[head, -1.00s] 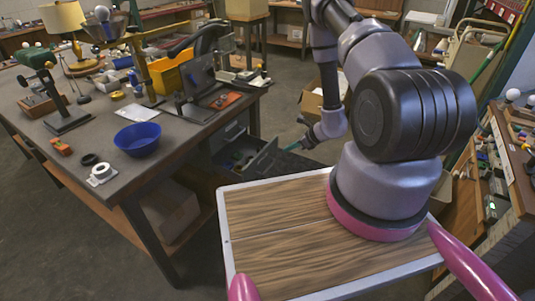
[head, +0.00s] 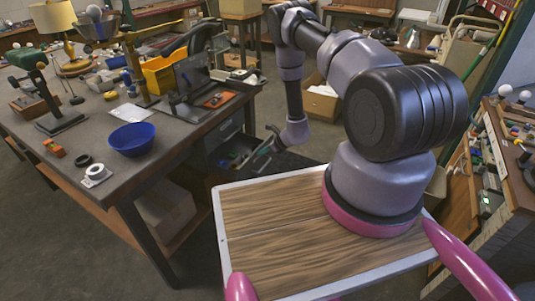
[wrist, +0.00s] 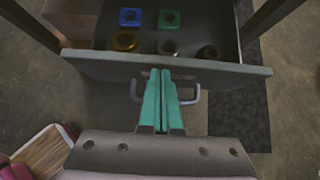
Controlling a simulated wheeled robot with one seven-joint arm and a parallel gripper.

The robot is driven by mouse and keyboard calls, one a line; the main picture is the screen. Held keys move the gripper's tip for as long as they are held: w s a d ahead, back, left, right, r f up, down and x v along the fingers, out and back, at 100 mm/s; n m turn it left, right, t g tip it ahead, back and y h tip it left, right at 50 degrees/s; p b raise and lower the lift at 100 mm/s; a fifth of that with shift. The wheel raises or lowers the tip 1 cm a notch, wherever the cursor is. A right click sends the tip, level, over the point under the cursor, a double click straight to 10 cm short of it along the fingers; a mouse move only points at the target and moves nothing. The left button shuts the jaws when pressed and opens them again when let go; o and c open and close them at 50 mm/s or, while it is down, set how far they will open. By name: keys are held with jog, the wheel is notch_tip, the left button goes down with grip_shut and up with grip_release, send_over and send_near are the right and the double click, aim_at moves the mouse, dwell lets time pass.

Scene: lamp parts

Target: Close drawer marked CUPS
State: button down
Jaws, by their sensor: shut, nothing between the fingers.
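An open grey drawer (head: 232,152) sticks out under the workbench in the head view. In the wrist view its front panel (wrist: 225,73) spans the picture, with a U-shaped metal handle (wrist: 196,95) on it. I cannot read any marking on it. My gripper (wrist: 160,72) has teal fingers pressed together, empty, lying between the handle's two ends with the tips at the panel. I cannot tell whether they touch it. In the head view my gripper (head: 268,146) is at the drawer's front and small.
The drawer holds blue (wrist: 130,17), green (wrist: 169,18) and yellow (wrist: 124,40) pieces and dark round ones. The workbench (head: 100,135) above carries a blue bowl (head: 132,139) and lamp parts. A cardboard box (head: 322,100) stands on the floor behind my arm.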

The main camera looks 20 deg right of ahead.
dwell(0.3)
jog(key=w+a, duration=0.9)
jog(key=shift+w+a, duration=0.2)
